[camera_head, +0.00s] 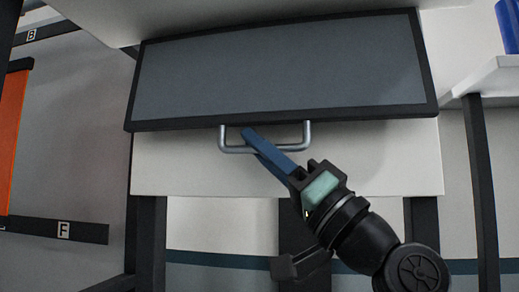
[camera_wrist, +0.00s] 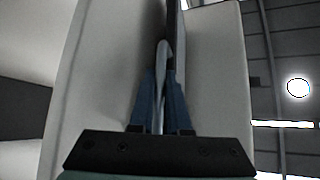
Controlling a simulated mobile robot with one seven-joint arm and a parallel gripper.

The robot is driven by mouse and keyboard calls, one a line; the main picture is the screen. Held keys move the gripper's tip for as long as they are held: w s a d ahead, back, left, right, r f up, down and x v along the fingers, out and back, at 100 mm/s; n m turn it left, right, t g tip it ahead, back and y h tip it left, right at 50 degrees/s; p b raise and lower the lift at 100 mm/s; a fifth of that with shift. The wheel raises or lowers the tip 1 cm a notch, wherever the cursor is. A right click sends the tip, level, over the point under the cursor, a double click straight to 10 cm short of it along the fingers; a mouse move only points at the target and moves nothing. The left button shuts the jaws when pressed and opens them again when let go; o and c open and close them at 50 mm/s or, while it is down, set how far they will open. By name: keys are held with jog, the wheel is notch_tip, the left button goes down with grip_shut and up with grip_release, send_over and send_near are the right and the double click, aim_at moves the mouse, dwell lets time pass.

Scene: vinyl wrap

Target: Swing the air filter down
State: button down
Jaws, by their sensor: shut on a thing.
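The air filter (camera_head: 280,68) is a wide grey panel in a black frame, tilted, in front of a white cabinet in the head view. A silver U-shaped handle (camera_head: 308,136) hangs from its lower edge. My gripper (camera_head: 250,138) has blue fingers that reach up from the lower right to the left part of the handle. In the wrist view, my gripper (camera_wrist: 160,88) is shut with the handle (camera_wrist: 163,50) between its fingers. The filter's dark edge (camera_wrist: 172,22) rises above them, seen nearly edge-on. The exact contact is partly hidden by the fingers.
The white cabinet (camera_head: 300,176) lies behind and below the filter. A white shelf (camera_head: 490,80) with a blue cylinder (camera_head: 508,25) is at the right. An orange panel (camera_head: 12,140) and a dark rail marked F (camera_head: 60,230) are at the left.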

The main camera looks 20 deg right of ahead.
dwell(0.3)
jog(key=c, duration=0.9)
grip_release()
jog(key=shift+s+f, duration=0.1)
jog(key=b+v, duration=0.2)
jog(key=v, duration=1)
jog(key=shift+s+d+f, duration=0.15)
jog(key=shift+s+f, duration=0.05)
jog(key=shift+f, duration=0.05)
